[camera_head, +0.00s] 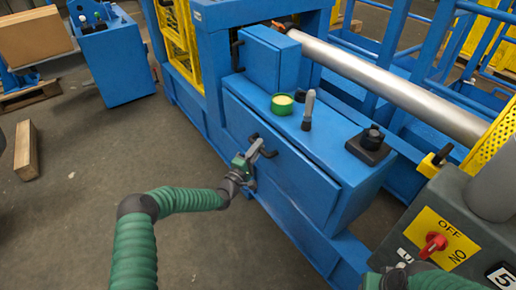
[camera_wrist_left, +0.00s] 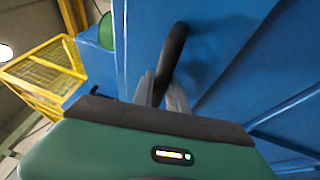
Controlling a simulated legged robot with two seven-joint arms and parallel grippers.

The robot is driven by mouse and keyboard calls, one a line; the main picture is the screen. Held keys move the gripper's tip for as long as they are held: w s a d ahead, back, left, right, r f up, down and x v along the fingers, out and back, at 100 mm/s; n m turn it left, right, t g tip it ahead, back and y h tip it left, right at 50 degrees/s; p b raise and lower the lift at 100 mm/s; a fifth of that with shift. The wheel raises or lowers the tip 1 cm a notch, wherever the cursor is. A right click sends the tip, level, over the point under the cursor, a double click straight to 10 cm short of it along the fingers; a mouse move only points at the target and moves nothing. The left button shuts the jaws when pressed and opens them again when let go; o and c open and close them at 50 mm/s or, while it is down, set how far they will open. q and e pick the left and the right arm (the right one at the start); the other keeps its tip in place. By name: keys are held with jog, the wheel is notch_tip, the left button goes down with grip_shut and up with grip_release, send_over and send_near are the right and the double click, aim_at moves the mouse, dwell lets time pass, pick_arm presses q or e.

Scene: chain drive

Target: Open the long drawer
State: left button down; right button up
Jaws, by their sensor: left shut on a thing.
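The long drawer (camera_head: 290,172) is a wide blue front on the side of the blue machine, with a dark handle (camera_head: 268,153). My left gripper (camera_head: 256,148) is at this handle. In the left wrist view the dark handle bar (camera_wrist_left: 173,52) stands between the two grey fingers of my left gripper (camera_wrist_left: 160,92), which are shut on it. The drawer front is close to the machine body; I cannot tell whether there is a gap. My right gripper (camera_head: 392,277) shows only in part at the bottom edge, and its fingers cannot be made out.
A green round container (camera_head: 282,104), a grey lever (camera_head: 309,110) and a black knob block (camera_head: 369,146) stand on the machine top. A grey control box with a red switch (camera_head: 434,243) is at lower right. A wooden beam (camera_head: 26,150) lies at left; the floor between is clear.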

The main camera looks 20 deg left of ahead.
pick_arm(q)
jog(key=shift+s+d+f, duration=0.1)
jog(key=shift+f, duration=0.15)
dwell(0.6)
jog(key=shift+s, duration=0.1)
jog(key=s+a+p, duration=0.3)
jog(key=s+a, duration=0.6)
jog(key=s, duration=0.2)
jog(key=shift+p, duration=0.4)
jog(key=shift+s, duration=0.1)
jog(key=c, duration=1.4)
grip_release()
jog(key=shift+f, duration=0.1)
jog(key=shift+o, duration=0.4)
jog(key=shift+r, duration=0.2)
